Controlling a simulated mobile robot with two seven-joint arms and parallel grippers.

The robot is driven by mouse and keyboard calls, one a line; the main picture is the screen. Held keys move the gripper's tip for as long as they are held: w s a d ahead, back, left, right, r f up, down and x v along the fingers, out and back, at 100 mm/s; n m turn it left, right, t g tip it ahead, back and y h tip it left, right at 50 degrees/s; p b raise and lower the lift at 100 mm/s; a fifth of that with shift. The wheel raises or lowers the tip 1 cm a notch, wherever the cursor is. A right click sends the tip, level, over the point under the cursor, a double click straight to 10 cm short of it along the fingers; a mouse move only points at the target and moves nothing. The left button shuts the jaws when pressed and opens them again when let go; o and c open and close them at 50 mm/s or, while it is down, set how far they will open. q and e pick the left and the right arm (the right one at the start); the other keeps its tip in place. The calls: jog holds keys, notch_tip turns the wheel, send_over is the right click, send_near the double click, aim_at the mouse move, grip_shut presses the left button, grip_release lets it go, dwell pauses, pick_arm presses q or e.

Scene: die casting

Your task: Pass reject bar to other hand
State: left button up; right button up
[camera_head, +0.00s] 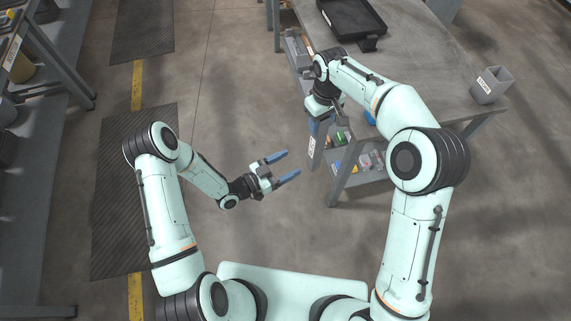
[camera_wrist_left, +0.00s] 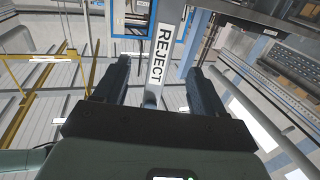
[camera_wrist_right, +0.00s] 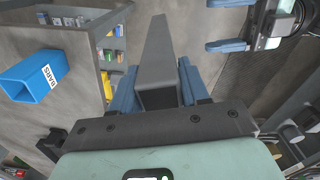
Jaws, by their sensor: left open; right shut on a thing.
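The reject bar (camera_head: 312,148) is a long grey bar with a white label, held below my right gripper (camera_head: 318,115) at the table's near left corner. In the right wrist view the bar (camera_wrist_right: 158,55) sits between the blue fingers of that gripper (camera_wrist_right: 160,88) and points away. My left gripper (camera_head: 283,168) is open and empty, lower and to the left of the bar, its fingers pointing towards it. In the left wrist view the bar (camera_wrist_left: 155,85), marked REJECT, shows between the open fingers (camera_wrist_left: 155,85); I cannot tell whether they touch it, but the head view shows a gap.
A grey table (camera_head: 430,70) stands at right, with a black tray (camera_head: 345,20), a labelled grey bin (camera_head: 491,84) and a lower shelf of small coloured items (camera_head: 370,160). A blue BARS bin (camera_wrist_right: 32,78) shows in the right wrist view. The floor around my left gripper is clear.

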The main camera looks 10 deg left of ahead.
aim_at(312, 151)
pick_arm(q)
jog(key=x, duration=1.1)
jog(key=shift+w+d, duration=0.2)
jog(key=shift+d, duration=0.2)
jog(key=c, duration=1.2)
jog(key=shift+r, duration=0.1)
grip_shut()
pick_arm(e)
jog(key=o, duration=1.1)
